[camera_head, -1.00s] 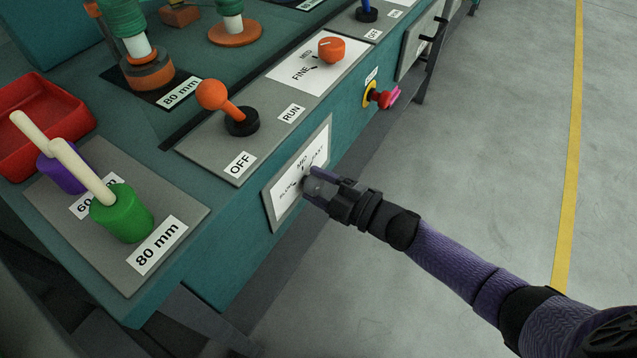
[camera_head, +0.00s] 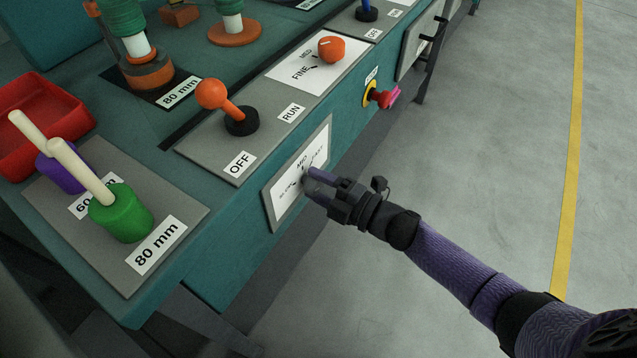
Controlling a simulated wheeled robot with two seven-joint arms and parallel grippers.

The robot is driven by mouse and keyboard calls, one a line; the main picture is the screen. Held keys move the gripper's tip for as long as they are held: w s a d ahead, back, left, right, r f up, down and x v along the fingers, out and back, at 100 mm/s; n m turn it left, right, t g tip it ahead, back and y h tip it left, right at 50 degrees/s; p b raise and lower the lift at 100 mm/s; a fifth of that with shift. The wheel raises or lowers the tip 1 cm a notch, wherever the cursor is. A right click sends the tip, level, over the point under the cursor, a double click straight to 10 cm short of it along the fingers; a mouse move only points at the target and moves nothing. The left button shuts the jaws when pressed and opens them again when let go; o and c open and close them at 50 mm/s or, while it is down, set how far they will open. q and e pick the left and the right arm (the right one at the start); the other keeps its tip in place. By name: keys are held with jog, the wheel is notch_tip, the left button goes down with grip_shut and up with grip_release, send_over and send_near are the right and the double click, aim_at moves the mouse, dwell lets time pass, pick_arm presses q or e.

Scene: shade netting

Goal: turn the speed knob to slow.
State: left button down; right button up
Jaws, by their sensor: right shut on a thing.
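The speed panel (camera_head: 285,205) is a white plate on the front face of the teal machine, with a dial marked SLOW, MID and FAST. My right gripper (camera_head: 312,184) is at the middle of this panel, shut on the speed knob. The gripper fingers cover most of the knob, so I cannot tell where its pointer stands. The MID mark and part of the SLOW lettering show beside the fingers. My left gripper is not in view.
An orange-balled lever (camera_head: 213,95) stands by the OFF and RUN labels. An orange knob (camera_head: 331,48) sits on the FINE/MED plate. A red emergency button (camera_head: 384,97) juts from the front. A green cylinder (camera_head: 122,214) and red tray (camera_head: 40,125) are at left. Floor at right is clear.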

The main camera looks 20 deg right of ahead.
jog(key=o, duration=1.2)
jog(key=shift+o, duration=0.4)
pick_arm(q)
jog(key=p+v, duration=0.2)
jog(key=p, duration=0.1)
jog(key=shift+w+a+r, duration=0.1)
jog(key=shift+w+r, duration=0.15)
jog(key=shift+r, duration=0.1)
pick_arm(e)
jog(key=v, duration=1)
jog(key=shift+f, duration=0.1)
